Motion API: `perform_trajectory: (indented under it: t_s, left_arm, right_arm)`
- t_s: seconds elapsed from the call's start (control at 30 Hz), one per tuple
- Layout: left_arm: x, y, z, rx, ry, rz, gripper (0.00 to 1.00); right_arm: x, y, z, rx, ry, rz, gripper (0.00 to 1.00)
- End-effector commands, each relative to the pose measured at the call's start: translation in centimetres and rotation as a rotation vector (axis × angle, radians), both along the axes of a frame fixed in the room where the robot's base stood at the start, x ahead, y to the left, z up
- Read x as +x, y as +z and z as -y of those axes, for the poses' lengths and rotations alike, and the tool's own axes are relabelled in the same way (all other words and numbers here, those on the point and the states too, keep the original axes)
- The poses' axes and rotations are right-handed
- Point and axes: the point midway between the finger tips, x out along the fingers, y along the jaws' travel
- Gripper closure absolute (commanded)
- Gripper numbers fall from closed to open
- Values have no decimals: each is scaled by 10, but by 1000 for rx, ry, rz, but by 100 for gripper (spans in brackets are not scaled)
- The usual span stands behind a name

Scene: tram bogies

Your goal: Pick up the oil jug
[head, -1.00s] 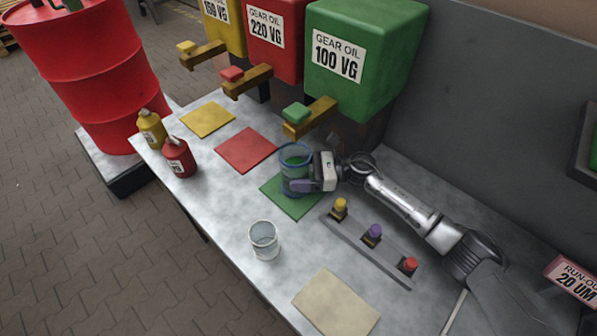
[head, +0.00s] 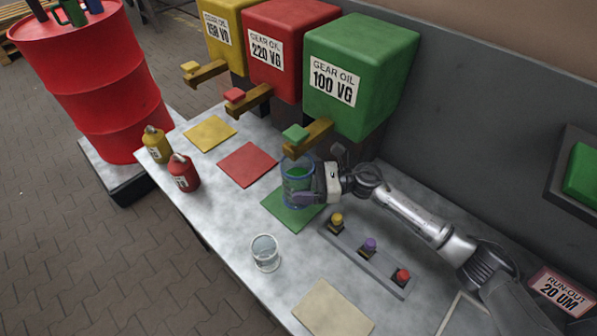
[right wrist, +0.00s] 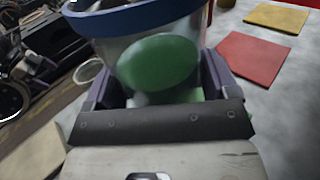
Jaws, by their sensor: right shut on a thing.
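The oil jug (head: 297,172) is a clear vessel with a blue rim and green showing inside it. It is at the green mat (head: 283,217), below the spout of the green 100 VG tank (head: 362,62). My right gripper (head: 308,188) is shut on the jug from its right side. In the right wrist view the jug's blue rim (right wrist: 130,20) and clear wall show between the two fingers (right wrist: 160,88). I cannot tell whether the jug's base touches the mat. My left gripper is not in view.
An empty clear cup (head: 265,252) stands nearer the front edge. A button strip (head: 365,262) lies right of the mat. Red (head: 183,173) and yellow (head: 157,146) bottles stand at the left, near a red drum (head: 95,90). Red (head: 248,164) and beige (head: 332,308) mats are bare.

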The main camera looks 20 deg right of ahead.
Motion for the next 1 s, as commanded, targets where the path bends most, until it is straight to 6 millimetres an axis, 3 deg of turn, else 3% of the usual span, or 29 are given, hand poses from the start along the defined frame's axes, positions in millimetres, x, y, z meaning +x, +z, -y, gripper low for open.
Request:
perform_trajectory:
  t_s: [0.4, 1.0]
  left_arm:
    - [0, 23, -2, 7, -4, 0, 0]
    - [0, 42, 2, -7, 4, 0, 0]
  right_arm:
    - [-54, 2, -7, 2, 0, -2, 52]
    - [-131, 1, -16, 1, 1, -2, 52]
